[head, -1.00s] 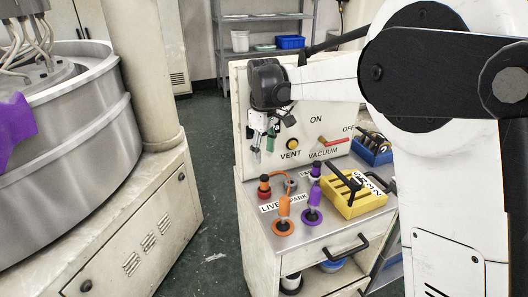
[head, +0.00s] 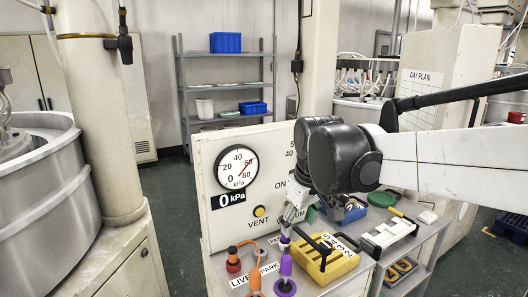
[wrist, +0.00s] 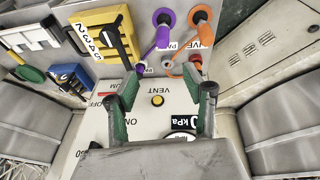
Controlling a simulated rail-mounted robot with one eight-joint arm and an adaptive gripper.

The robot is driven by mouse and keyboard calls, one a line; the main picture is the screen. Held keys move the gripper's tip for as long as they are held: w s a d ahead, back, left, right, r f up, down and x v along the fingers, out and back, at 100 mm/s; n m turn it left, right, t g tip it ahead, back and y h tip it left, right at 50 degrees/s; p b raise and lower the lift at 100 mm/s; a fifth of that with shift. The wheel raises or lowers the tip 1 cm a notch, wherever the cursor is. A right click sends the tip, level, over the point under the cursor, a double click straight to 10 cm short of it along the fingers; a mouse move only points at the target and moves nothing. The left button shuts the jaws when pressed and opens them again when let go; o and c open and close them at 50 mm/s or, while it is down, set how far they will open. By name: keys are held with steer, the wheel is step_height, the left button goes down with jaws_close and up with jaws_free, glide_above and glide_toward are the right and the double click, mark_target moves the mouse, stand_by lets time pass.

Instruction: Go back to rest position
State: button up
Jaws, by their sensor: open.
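My gripper (wrist: 158,88) shows in the wrist view with its two green-padded fingers apart and nothing between them. In the head view my gripper (head: 288,218) hangs in front of the white vacuum panel (head: 212,165), above the bench top, beside the yellow vent button (head: 259,211). My wrist covers part of the panel's lettering and its valve handle.
Orange (head: 254,280) and purple (head: 286,270) hose fittings stand on the bench by the LIVE and PARK labels. A large steel drum (head: 40,160) is at left. The floor behind is clear.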

steer(key=s+d+f+m+t, duration=0.2)
steer(key=s+d, duration=0.4)
steer(key=s, duration=0.3)
steer(key=s+d+f+m+t, duration=0.1)
steer(key=s+d+f+m, duration=0.2)
steer(key=s+d, duration=0.3)
steer(key=s+m, duration=0.1)
steer(key=s, duration=0.2)
steer(key=shift+s+f+m+t+h, duration=0.25)
steer(key=shift+f+m+t+h, duration=0.05)
steer(key=shift+t+h, duration=0.1)
steer(key=shift+c, duration=0.4)
